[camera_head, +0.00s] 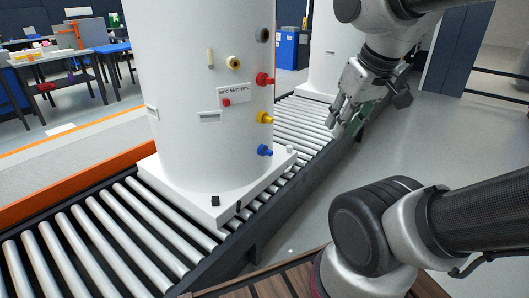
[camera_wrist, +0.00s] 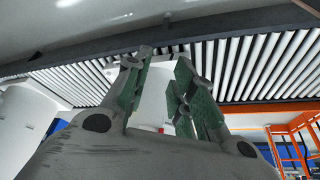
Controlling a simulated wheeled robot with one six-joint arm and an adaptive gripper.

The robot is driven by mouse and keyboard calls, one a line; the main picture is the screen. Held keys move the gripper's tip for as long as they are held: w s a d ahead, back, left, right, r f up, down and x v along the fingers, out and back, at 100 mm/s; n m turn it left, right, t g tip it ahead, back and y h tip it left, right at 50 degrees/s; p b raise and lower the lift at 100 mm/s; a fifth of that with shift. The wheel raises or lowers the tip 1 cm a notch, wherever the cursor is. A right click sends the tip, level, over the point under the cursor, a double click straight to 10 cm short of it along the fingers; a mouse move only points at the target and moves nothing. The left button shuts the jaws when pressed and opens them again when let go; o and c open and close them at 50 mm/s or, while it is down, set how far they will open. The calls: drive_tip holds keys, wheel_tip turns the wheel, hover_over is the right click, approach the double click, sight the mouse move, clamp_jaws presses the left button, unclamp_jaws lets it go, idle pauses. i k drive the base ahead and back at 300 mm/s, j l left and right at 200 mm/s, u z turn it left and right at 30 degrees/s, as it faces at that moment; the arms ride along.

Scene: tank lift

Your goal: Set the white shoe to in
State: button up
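A large white tank (camera_head: 205,90) stands upright on a pale square base (camera_head: 215,205) on the roller conveyor. A small white block (camera_head: 291,151) sits at the right corner of that base. It may be the white shoe, but I cannot tell for sure. A small black piece (camera_head: 215,201) is at the base's front corner. My gripper (camera_head: 338,122) is to the right of the tank, above the conveyor's right side, apart from the block. In the wrist view its two green-padded fingers (camera_wrist: 163,62) are apart, with nothing clearly held between them.
The roller conveyor (camera_head: 90,243) has an orange side rail (camera_head: 75,187) on the left and a dark rail on the right. Red, yellow and blue fittings (camera_head: 265,118) stick out from the tank. A second white tank (camera_head: 328,55) stands behind. The grey floor at right is open.

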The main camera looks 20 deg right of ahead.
sight(289, 148)
drive_tip(key=i+l+z, duration=0.1)
drive_tip(key=i+z, duration=0.7)
drive_tip(key=i+j, duration=0.05)
